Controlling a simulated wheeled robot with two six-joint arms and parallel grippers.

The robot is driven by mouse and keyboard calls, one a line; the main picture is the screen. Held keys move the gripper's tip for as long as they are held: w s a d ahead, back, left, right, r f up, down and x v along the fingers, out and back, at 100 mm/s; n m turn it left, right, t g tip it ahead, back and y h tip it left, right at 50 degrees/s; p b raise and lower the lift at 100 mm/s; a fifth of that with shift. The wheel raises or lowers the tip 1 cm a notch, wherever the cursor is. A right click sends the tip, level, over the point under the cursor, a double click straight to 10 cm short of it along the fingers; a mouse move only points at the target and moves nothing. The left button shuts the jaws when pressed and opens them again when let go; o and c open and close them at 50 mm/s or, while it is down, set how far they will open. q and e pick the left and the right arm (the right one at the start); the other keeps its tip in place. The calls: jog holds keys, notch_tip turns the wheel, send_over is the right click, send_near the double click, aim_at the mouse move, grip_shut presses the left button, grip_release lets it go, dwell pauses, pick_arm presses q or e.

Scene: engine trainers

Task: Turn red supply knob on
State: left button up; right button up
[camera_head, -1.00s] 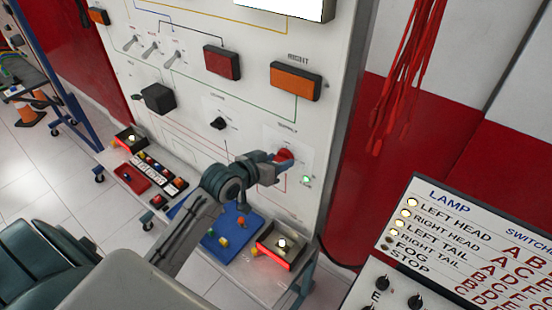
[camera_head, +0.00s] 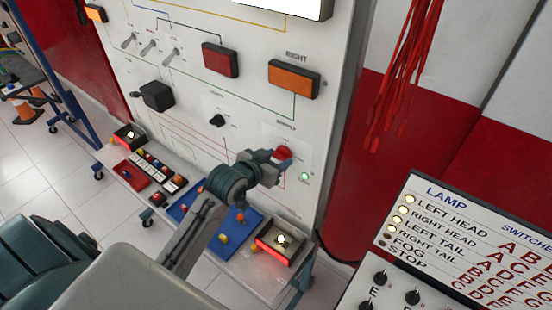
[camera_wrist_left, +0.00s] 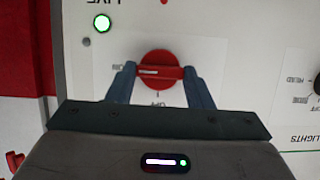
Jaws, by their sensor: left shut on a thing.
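The red supply knob (camera_head: 283,153) is on the white panel, under the word SUPPLY. In the left wrist view the knob (camera_wrist_left: 158,70) is round with a raised bar lying across the picture, with a pale mark on its left part. My left gripper (camera_head: 278,163) is at the panel, shut on the knob. In the left wrist view its two fingers (camera_wrist_left: 160,82) stand at the two ends of the bar. My right gripper is not in view.
A lit green lamp (camera_head: 305,176) marked LIVE (camera_wrist_left: 102,23) is near the knob. A black knob (camera_head: 217,121) is up to the left. A shelf below holds a lit lamp box (camera_head: 282,241) and a blue tray (camera_head: 247,228). Red leads (camera_head: 400,80) hang at right.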

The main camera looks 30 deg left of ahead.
pick_arm(q)
jog(key=o, duration=1)
jog(key=shift+s, duration=0.25)
jog(key=shift+b+v, duration=1.75)
jog(key=shift+v, duration=3.45)
